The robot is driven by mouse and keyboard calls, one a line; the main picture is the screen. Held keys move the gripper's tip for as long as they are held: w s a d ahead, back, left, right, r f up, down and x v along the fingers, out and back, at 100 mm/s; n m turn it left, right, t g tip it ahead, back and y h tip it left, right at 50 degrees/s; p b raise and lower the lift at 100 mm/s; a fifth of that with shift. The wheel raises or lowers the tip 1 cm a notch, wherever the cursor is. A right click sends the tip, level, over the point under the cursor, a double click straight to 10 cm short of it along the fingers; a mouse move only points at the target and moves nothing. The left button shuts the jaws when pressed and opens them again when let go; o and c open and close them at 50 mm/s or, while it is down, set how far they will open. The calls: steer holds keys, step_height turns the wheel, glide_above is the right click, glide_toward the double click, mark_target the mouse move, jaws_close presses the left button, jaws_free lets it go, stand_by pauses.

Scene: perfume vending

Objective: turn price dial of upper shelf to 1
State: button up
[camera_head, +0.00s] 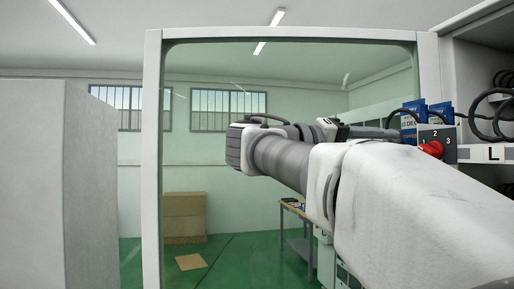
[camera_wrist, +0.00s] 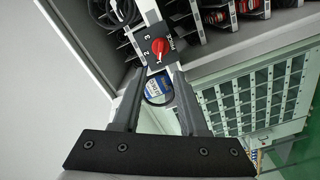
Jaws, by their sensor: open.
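The price dial is a red knob (camera_head: 432,149) on a dark plate (camera_head: 437,133) with white numbers, at the front of the shelf on the right in the head view. In the wrist view the red knob (camera_wrist: 159,46) and its numbered plate (camera_wrist: 151,58) lie just beyond the fingertips. My gripper (camera_wrist: 157,71) is open, its two dark fingers pointing at the dial from below in the picture, with the knob between their lines. The fingers do not appear closed on the knob. Which number the knob points to is too small to tell.
Blue packets (camera_head: 411,121) stand behind the dial, and black coiled hooks (camera_head: 492,117) are to its right. The wrist view shows a grey panel (camera_wrist: 80,45) at left and a slatted cabinet (camera_wrist: 255,98) at right.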

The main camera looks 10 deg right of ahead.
steer(key=a, duration=0.9)
steer(key=shift+s, duration=0.35)
steer(key=s+d+f+n+t+y, duration=0.1)
steer(key=s+f+n+y, duration=0.15)
steer(key=f, duration=0.35)
steer(key=s+d+f+n+y, duration=0.1)
steer(key=d+f+n+y, duration=0.15)
steer(key=f, duration=0.45)
steer(key=s+f+n+t+y, duration=0.1)
steer(key=s+f+y, duration=0.15)
steer(key=f, duration=0.35)
steer(key=s+a+f+y, duration=0.2)
steer(key=a+f+y, duration=0.1)
steer(key=f, duration=0.3)
steer(key=s+a+f+t+y, duration=0.1)
steer(key=s+a+f+y, duration=0.2)
steer(key=f, duration=0.3)
steer(key=s+a+f+m+t+y+p, duration=0.1)
steer(key=s+a+f+y, duration=0.1)
steer(key=f+y, duration=0.2)
step_height(320, 180, down, 3)
steer(key=shift+s+a+r, duration=0.15)
steer(key=shift+s+a, duration=0.1)
steer(key=shift+a, duration=0.15)
steer(key=shift+d+y, duration=0.15)
steer(key=shift+y, duration=0.1)
